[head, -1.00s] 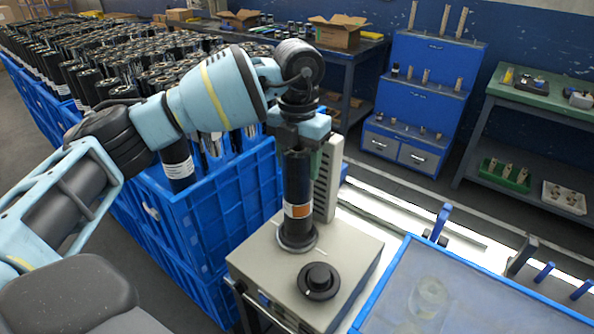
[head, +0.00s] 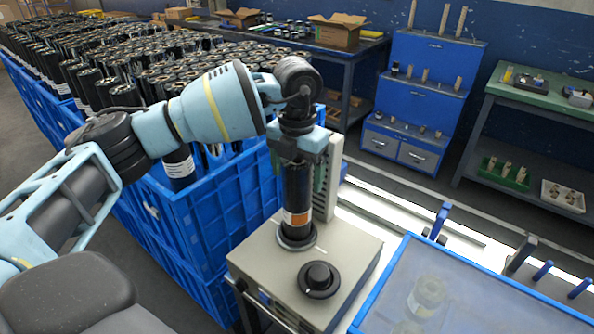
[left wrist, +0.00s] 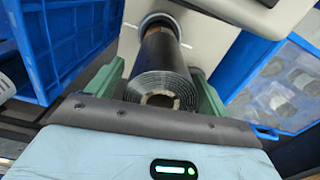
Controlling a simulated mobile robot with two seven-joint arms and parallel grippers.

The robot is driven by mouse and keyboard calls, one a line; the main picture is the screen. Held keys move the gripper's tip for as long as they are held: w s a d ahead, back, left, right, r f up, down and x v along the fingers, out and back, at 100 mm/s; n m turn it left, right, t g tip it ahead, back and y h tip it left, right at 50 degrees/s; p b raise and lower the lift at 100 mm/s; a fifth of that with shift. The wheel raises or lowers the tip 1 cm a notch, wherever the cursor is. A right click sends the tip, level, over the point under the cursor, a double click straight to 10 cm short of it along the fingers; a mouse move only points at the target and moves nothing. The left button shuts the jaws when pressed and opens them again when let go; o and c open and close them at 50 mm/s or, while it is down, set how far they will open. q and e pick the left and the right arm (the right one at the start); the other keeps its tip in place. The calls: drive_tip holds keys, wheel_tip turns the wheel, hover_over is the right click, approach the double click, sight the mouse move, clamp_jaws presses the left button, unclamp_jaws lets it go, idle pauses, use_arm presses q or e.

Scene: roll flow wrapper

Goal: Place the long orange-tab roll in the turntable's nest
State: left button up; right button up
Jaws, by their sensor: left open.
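The long black roll (head: 297,195), with an orange and white label near its foot, stands upright in the ring-shaped nest (head: 283,243) of the turntable on the grey machine (head: 345,255). Its foot is inside the ring, so its exact seating is hidden. My left gripper (head: 298,172) is open at the roll's upper end, one green finger on each side. In the left wrist view the roll (left wrist: 160,75) lies between the spread fingers (left wrist: 156,95), its wound end facing the camera. My right gripper is out of view.
A black knob (head: 319,279) sits on the machine in front of the nest, and a grey ribbed post (head: 329,180) rises behind the roll. A blue crate (head: 225,205) full of rolls stands close at left. A blue-framed clear cover (head: 400,265) lies at right.

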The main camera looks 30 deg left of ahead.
use_arm(q)
wheel_tip(320, 180, up, 12)
drive_tip(key=shift+r, duration=0.1)
idle(0.5)
idle(1.5)
